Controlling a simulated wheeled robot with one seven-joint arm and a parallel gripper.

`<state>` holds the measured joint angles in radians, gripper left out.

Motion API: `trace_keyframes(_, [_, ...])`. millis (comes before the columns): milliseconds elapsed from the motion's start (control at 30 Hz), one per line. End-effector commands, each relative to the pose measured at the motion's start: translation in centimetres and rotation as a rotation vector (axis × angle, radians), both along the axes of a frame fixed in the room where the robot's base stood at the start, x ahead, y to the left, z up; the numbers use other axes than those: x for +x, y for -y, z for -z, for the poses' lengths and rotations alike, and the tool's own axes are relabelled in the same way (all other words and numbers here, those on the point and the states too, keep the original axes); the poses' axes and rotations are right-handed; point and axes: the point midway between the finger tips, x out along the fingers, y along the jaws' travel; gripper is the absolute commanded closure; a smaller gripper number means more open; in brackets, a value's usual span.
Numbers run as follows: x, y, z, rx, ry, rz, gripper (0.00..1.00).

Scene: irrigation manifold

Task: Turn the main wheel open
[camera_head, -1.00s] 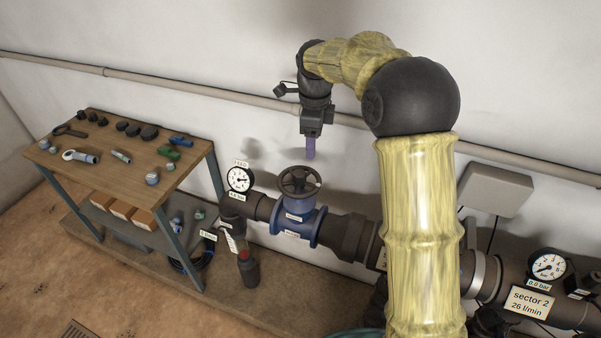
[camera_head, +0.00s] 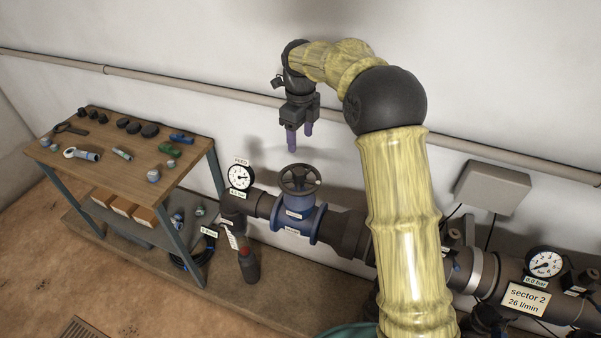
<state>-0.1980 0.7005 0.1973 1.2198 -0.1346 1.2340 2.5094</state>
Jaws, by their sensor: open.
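The main wheel (camera_head: 300,181) is a dark round handwheel on top of a blue valve body (camera_head: 294,219) in the brown pipe line.
A round feed gauge (camera_head: 239,177) stands just left of the valve. A wooden workbench (camera_head: 105,160) with several fittings is at the left. A grey wall box (camera_head: 491,188) and a second gauge (camera_head: 544,263) are at the right. A wall pipe (camera_head: 220,91) runs behind my arm.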

Motion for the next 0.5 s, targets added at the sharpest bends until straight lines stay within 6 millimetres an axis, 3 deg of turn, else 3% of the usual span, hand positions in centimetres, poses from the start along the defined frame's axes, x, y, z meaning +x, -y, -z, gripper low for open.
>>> trace_keyframes(500, [-0.1,0.1,9.2,0.000,-0.006,0.001,0.41])
